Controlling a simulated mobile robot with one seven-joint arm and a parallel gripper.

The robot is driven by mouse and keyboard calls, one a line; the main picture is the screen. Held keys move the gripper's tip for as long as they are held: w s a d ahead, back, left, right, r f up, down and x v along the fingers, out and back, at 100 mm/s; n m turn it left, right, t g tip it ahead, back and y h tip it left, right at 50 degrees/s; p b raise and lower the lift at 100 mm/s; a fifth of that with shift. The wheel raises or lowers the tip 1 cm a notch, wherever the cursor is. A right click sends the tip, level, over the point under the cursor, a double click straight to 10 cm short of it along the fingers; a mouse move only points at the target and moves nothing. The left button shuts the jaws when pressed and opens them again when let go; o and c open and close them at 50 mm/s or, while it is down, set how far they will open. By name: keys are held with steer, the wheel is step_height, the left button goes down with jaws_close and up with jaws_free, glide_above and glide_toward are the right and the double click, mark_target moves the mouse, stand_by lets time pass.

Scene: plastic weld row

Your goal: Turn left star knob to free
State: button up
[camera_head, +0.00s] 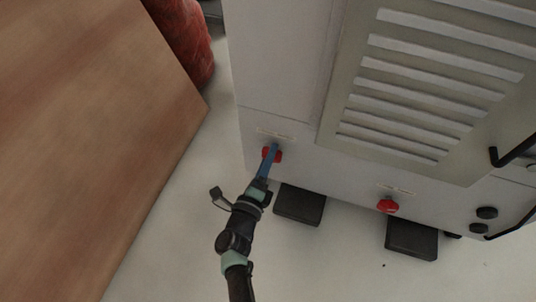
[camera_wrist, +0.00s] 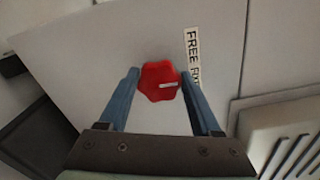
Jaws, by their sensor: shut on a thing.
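The left star knob (camera_head: 278,157) is red and sits low on the front of the grey cabinet. Its lobed head (camera_wrist: 158,78) faces the wrist camera, with a short white mark pointing toward the right finger. A label (camera_wrist: 193,55) beside it reads FREE and, partly hidden by the finger, what looks like FIX. My gripper (camera_head: 271,154) has its blue fingers at the knob; in the wrist view the gripper (camera_wrist: 159,76) is shut on it, one finger on each side. In the head view the fingers cover part of the knob.
A second red star knob (camera_head: 387,206) is further right on the cabinet (camera_head: 290,60). Dark feet (camera_head: 300,204) stand below the cabinet, and black handles (camera_head: 515,150) are at the right. A wooden surface (camera_head: 90,120) fills the left, with a red rounded object (camera_head: 187,40) behind it.

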steer(key=n+p, duration=0.1)
steer(key=n, duration=0.3)
steer(key=n+p, duration=0.1)
steer(key=n, duration=0.3)
steer(key=n+p, duration=0.1)
steer(key=n, duration=0.3)
steer(key=shift+f+n, duration=0.3)
steer(key=shift+s, duration=0.1)
stand_by(0.3)
steer(key=o, duration=1.4)
steer(key=shift+c, duration=0.2)
steer(key=p+v, duration=0.5)
steer(key=v, duration=0.8)
